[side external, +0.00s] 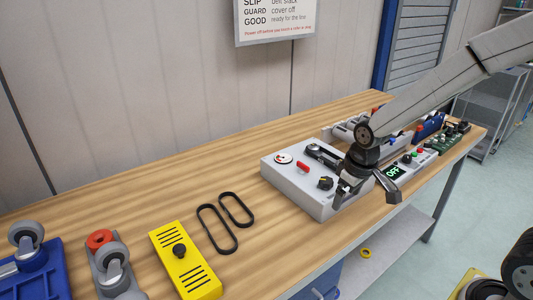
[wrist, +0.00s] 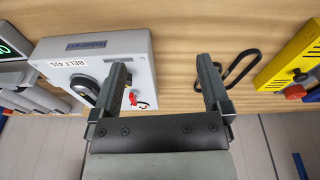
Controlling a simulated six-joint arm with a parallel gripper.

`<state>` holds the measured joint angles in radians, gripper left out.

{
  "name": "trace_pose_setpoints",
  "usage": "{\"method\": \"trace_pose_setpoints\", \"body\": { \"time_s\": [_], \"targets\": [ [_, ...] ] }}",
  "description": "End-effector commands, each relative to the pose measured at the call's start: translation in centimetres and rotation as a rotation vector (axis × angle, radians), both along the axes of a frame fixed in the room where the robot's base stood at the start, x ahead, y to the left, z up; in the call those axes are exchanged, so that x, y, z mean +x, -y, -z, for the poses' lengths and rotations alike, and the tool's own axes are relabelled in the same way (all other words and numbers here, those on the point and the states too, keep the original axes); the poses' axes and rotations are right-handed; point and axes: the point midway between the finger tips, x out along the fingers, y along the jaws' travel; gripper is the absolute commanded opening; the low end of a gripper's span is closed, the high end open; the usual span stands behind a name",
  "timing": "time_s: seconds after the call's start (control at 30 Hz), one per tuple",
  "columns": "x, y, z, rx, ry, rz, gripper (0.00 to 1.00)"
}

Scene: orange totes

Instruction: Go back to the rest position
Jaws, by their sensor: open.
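My gripper (wrist: 160,92) is open and empty in the wrist view, its two dark fingers wide apart with bare wood and part of a grey box between them. In the side external view my gripper (side external: 366,188) is over the right front part of the grey box (side external: 292,193). The box carries a red lever (side external: 303,167), a round white dial (side external: 283,158) and dark knobs. It also shows in the wrist view (wrist: 128,43) beside the left finger. I cannot tell whether the gripper touches the box.
Two black belts (side external: 212,238) lie on the wooden bench (side external: 130,205), left of the box. A yellow cover (side external: 186,264) and caster wheels (side external: 112,255) are further left. A panel with a lit OFF display (side external: 393,172) and a green board (side external: 449,138) are at the right. The bench's back left is clear.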

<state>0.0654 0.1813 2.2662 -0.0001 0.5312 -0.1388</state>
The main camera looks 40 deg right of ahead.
Motion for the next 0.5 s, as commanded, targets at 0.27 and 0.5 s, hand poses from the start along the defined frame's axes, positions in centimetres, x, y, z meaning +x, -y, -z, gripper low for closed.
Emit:
{"method": "trace_pose_setpoints", "body": {
  "time_s": [0.27, 0.5],
  "targets": [
    [-5.7, -1.9, 0.9, 0.018, 0.055, 0.052, 0.98],
    [-7.3, -2.3, 1.3, 0.025, 0.07, 0.071, 0.98]
  ]
}}
